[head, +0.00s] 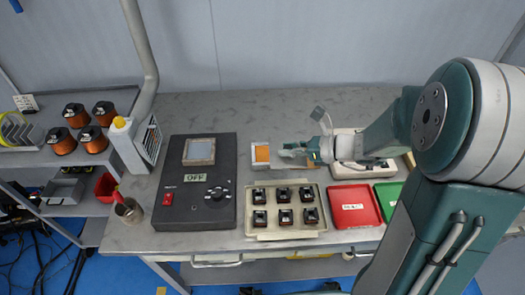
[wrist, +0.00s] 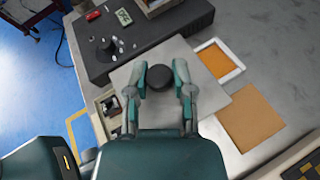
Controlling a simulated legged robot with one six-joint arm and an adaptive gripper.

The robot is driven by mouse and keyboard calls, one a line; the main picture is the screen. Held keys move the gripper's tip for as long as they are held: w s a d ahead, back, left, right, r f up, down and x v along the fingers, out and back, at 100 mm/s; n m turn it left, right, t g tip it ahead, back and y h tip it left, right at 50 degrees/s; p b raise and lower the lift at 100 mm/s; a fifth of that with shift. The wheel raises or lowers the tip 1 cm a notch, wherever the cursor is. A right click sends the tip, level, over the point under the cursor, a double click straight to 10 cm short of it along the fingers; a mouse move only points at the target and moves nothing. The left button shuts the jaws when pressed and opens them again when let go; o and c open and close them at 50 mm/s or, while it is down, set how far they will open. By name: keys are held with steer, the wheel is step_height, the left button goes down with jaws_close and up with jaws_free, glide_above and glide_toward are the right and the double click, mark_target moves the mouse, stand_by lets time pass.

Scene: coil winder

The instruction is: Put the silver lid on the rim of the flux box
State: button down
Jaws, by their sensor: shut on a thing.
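The silver lid (wrist: 212,98) is a flat square plate with a round black knob (wrist: 158,84) on top. My gripper (wrist: 160,80) is shut on the knob, one finger on each side. The flux box (wrist: 217,62) has a white rim and an orange filling; it shows just beyond the lid's upper right side in the wrist view. In the head view the flux box (head: 262,153) sits on the bench, left of my gripper (head: 287,150). The lid is hard to make out there. I cannot tell its exact height above the bench.
A dark winder console (head: 195,181) stands left of the flux box. A tray with several black parts (head: 257,229) lies in front. A red tray (head: 352,207) and a green tray (head: 388,197) are at right. A brown square pad (wrist: 252,118) lies beside the box.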

steer(key=w+a+f, duration=0.3)
steer(key=w+f, duration=0.1)
steer(key=w, duration=0.3)
glide_above(267, 155)
step_height(267, 155, down, 5)
steer(key=shift+w+f, duration=0.15)
steer(key=shift+f, duration=1.5)
steer(key=shift+c, duration=2.4)
jaws_free()
